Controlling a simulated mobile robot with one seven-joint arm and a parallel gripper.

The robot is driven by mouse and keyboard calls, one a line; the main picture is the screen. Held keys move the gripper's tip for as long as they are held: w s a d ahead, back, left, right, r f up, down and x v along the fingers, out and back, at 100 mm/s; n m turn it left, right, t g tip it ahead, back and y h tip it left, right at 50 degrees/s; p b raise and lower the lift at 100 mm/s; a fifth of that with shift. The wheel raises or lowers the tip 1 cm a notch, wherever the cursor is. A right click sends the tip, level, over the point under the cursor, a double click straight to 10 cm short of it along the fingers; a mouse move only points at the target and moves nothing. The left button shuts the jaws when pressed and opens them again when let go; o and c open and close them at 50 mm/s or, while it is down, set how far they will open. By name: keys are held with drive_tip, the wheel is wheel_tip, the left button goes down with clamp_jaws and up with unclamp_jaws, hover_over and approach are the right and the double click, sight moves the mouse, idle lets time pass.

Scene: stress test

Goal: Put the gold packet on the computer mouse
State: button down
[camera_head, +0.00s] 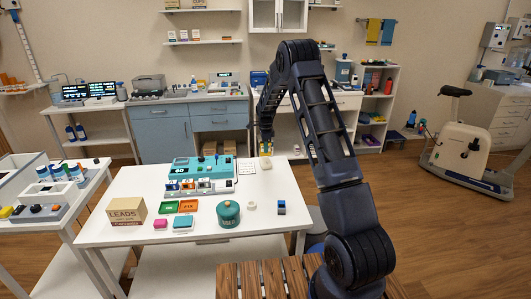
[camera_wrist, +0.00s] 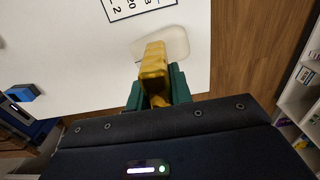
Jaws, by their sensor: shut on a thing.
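The gold packet (camera_wrist: 153,68) is held between the green fingers of my gripper (camera_wrist: 158,92) in the wrist view. It stands out past the fingertips. The computer mouse (camera_wrist: 174,42), a pale cream rounded shape, lies on the white table just beyond the packet, and the packet hides part of it. In the head view my gripper (camera_head: 266,146) points down at the table's far right part, with the packet (camera_head: 266,152) small below it. The mouse (camera_head: 265,164) is directly under or beside it. I cannot tell whether packet and mouse touch.
A teal device (camera_head: 203,170) stands left of my gripper, with a printed card (camera_head: 247,166) between. A green round tin (camera_head: 228,214), a white ring (camera_head: 252,206) and a blue block (camera_head: 281,208) are nearer the front. The table's right edge is close to the mouse.

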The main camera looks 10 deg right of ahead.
drive_tip(key=shift+f, duration=1.35)
drive_tip(key=shift+f, duration=0.15)
drive_tip(key=c, duration=1.3)
unclamp_jaws()
drive_tip(key=shift+o, duration=0.2)
